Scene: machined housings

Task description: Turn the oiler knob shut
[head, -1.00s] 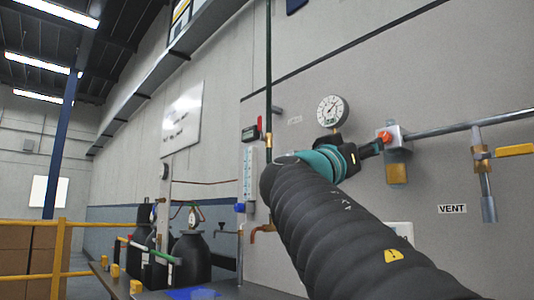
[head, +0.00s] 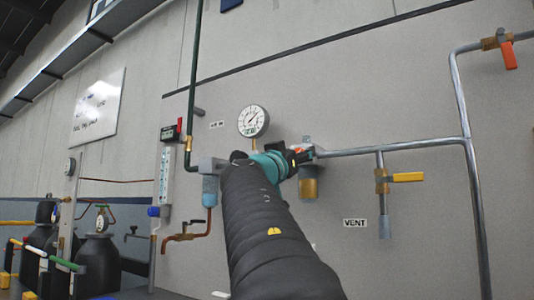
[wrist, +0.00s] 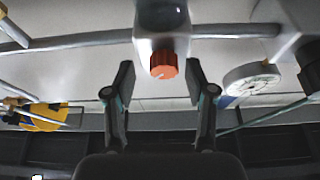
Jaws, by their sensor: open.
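The oiler knob (wrist: 164,64) is a small orange-red ribbed knob on a grey body (wrist: 161,20) in the wrist view. In the head view the oiler shows as a grey block with an amber bowl (head: 308,187), and its knob is mostly hidden behind my gripper. My gripper (wrist: 158,76) is open, its two dark fingers standing apart on the left and right of the knob. I see clear space between each finger and the knob. In the head view my gripper (head: 296,158) is at the oiler's upper left.
A pressure gauge (head: 253,121) is just above left of my gripper. A grey pipe (head: 375,147) runs right from the oiler to a yellow-handled valve (head: 407,177) above the VENT label (head: 355,223). A bowl-type filter (head: 209,190) and copper pipe stand left of my arm.

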